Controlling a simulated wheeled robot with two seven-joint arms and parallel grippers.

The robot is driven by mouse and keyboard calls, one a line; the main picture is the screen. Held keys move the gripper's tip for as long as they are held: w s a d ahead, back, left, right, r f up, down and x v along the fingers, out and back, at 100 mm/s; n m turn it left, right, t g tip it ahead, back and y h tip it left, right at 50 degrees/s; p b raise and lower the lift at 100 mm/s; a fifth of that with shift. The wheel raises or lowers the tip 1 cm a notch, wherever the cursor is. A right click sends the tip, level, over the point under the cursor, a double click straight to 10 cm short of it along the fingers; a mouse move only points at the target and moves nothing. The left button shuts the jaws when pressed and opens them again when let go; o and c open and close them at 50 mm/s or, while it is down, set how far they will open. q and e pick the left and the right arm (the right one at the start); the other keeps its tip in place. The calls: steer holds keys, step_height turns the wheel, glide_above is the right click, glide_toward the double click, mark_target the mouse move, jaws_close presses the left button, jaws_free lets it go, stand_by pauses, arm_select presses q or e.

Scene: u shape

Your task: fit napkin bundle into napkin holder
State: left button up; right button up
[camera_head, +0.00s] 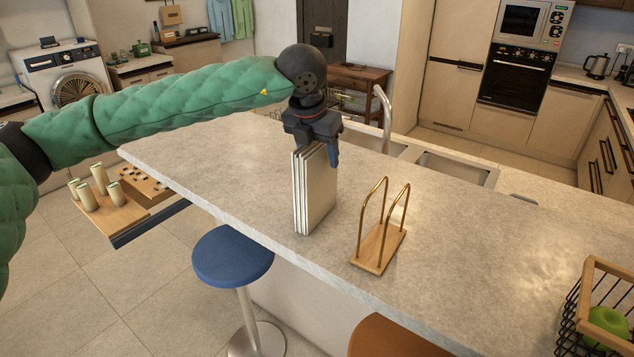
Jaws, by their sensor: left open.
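The napkin bundle (315,190) is a stack of pale, flat sheets standing upright on the stone counter. The napkin holder (379,247) stands to its right, with a wooden base and two brass-coloured wire arches; its slot is empty. My left gripper (318,147) points down at the top edge of the bundle. Its jaws are open, with fingers at the bundle's upper end; whether they touch it is hard to tell. My right gripper is not in view.
The grey counter (480,240) is clear around the holder. A wire basket (590,310) with a green apple stands at the right front. A sink (455,168) and tap (384,115) lie behind. A blue stool (232,254) stands in front of the counter.

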arm_select(q)
steer(key=c, duration=1.2)
jaws_close()
steer(key=shift+r, duration=0.1)
